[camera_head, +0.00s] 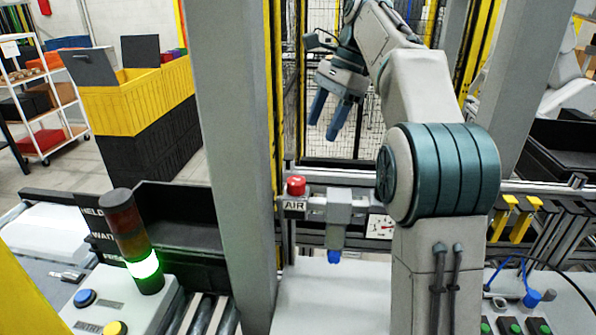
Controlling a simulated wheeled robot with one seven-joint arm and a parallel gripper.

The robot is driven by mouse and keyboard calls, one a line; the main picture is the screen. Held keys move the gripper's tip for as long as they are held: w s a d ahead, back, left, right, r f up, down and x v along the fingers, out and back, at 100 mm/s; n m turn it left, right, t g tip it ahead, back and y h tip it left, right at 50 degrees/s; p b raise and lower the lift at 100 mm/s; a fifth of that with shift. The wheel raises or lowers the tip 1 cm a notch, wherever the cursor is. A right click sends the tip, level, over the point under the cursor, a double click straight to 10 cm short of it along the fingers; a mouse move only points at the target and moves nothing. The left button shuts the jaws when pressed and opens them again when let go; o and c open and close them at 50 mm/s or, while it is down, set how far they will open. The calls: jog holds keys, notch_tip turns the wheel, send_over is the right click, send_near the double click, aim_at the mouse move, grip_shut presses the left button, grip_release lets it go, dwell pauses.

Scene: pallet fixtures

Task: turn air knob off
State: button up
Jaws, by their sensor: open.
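A thick grey post (228,120) stands directly left of the knob. A dial gauge (380,227) is partly hidden behind my arm. A signal tower (134,240) with a lit green lamp stands at lower left. A wire mesh fence (340,140) is behind my gripper.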

aim_at(296, 180)
jog(key=shift+m, duration=0.4)
jog(key=x, duration=0.4)
jog(key=b+x, duration=0.1)
jog(key=x, duration=0.3)
jog(key=b+x, duration=0.1)
jog(key=x, duration=0.4)
jog(key=shift+w+a, duration=0.2)
jog(key=shift+a, duration=0.2)
jog(key=c, duration=1)
